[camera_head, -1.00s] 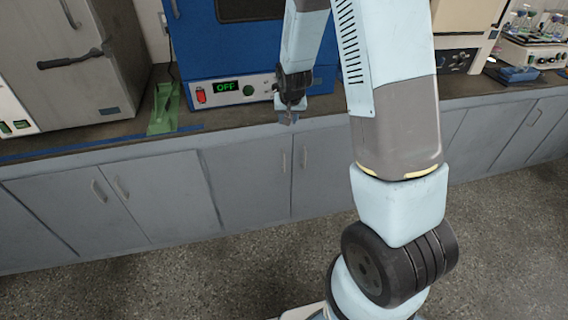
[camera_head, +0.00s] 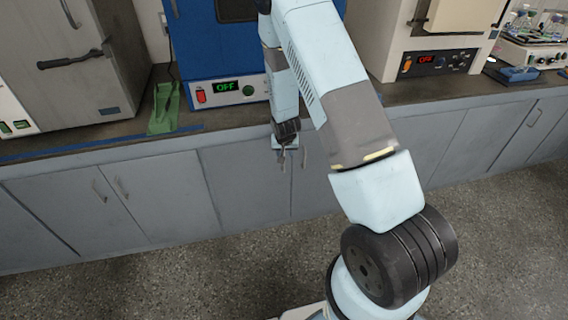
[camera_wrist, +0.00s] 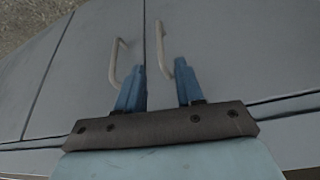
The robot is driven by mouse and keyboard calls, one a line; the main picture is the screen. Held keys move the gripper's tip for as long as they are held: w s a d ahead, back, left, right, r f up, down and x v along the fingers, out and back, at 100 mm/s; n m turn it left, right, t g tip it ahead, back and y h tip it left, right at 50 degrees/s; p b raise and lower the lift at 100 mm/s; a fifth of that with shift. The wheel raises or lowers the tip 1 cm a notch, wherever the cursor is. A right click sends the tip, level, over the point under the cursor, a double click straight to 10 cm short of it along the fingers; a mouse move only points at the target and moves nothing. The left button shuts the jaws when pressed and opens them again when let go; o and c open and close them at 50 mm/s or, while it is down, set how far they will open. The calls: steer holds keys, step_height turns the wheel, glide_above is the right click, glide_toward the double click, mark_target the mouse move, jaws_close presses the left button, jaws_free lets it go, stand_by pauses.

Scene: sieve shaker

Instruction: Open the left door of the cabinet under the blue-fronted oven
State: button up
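The blue-fronted oven (camera_head: 222,45) stands on the counter, its display reading OFF. Below it are the closed left door (camera_head: 238,178) and right door (camera_head: 318,165) of the grey cabinet. My gripper (camera_head: 283,158) is open, pointing down at the cabinet front by the left door's handle, which it mostly hides. The right door's handle (camera_head: 305,157) shows just right of it. There, one handle (camera_wrist: 159,38) lies between the fingers of my gripper (camera_wrist: 158,75); the other handle (camera_wrist: 116,62) lies outside the left finger. I cannot tell whether they touch.
The counter edge (camera_head: 235,133) runs above the doors. Another cabinet (camera_head: 100,205) with closed doors is to the left. A green object (camera_head: 164,108) lies on the counter beside the oven. A beige appliance (camera_head: 436,65) stands to the right. The floor (camera_head: 210,275) before the cabinets looks clear.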

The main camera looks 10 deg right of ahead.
glide_above(284, 172)
steer(key=f, duration=1)
steer(key=shift+w, duration=0.25)
steer(key=shift+c, duration=0.4)
jaws_close()
